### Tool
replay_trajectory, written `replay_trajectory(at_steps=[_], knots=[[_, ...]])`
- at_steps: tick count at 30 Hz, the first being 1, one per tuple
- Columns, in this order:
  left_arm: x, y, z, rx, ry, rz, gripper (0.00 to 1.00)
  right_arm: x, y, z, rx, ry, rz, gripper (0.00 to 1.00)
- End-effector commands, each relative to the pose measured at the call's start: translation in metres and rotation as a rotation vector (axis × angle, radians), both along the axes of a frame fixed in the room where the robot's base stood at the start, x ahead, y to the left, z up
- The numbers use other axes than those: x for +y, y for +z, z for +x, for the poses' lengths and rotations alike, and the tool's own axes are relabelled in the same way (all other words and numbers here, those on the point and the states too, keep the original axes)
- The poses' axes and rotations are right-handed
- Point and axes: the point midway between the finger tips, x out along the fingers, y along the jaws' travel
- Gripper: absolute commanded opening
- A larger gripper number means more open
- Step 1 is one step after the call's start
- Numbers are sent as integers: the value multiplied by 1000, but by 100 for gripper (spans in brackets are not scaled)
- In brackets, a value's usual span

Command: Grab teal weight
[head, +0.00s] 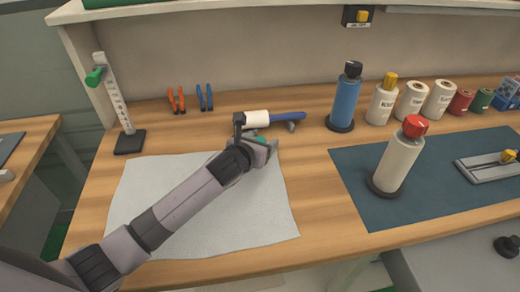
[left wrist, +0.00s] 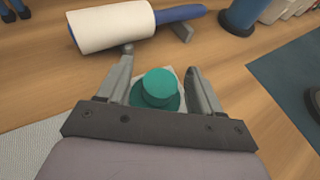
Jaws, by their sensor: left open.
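The teal weight (left wrist: 160,88) is a small round knobbed piece with a wider base, near the far edge of the white cloth (head: 200,215). In the left wrist view it stands between the two open fingers of my left gripper (left wrist: 164,80), with a gap visible on each side. My right gripper is not in view.
A lint roller with white roll (head: 257,118) and blue handle lies just beyond the gripper. A blue bottle (head: 345,98) and a white red-capped bottle (head: 400,160) stand to the right, the latter on a dark mat (head: 440,205). A height gauge (head: 118,100) stands at left.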

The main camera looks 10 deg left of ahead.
Motion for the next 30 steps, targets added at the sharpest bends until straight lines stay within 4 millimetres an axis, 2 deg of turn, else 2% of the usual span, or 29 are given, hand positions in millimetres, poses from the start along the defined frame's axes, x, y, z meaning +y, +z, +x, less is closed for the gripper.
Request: replay_trajectory(at_steps=[1,6,16,20,25,30], knots=[[0,0,0,0,0,0,56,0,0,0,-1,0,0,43],[0,0,0,0,0,0,0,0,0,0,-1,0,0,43],[0,4,0,-5,-1,-1,0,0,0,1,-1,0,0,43],[0,12,1,-8,-1,-2,0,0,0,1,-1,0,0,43],[0,37,1,-11,-2,1,0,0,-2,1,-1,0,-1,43],[0,88,1,-15,-2,-1,0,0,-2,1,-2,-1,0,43]])
